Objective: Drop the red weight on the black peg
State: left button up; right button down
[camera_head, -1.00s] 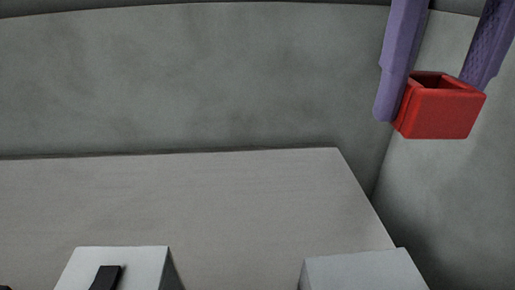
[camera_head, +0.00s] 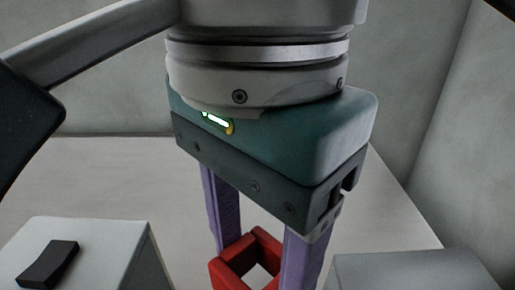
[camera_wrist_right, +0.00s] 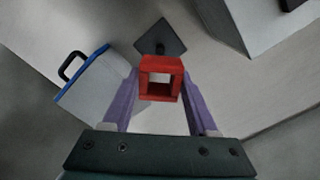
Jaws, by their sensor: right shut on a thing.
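The red weight (camera_head: 230,272) is a hollow, square, open-ended block. My right gripper (camera_head: 262,262) holds it between two purple fingers, pointing down over the pale table, and its lower part is cut off by the frame edge. In the right wrist view the red weight (camera_wrist_right: 160,63) sits between the fingertips of the right gripper (camera_wrist_right: 160,80). Just beyond it is a dark square plate (camera_wrist_right: 148,42), apparently with a short black peg (camera_wrist_right: 162,36) on it. The weight covers part of the view near the plate, and I cannot tell the height between them. My left gripper is not in view.
A white box (camera_head: 90,250) with a black bar (camera_head: 48,264) stands at the lower left. A grey box (camera_head: 410,268) stands at the lower right. The wrist view shows a blue-edged box (camera_wrist_right: 92,92) with a black handle (camera_wrist_right: 70,64). Bare table lies behind.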

notch_tip(320, 180, down, 13)
jog(key=shift+b, duration=0.35)
jog(key=shift+w, duration=0.1)
jog(key=shift+f, duration=0.15)
jog(key=shift+c, duration=0.9)
grip_release()
notch_tip(320, 180, up, 12)
jog(key=shift+r, duration=0.2)
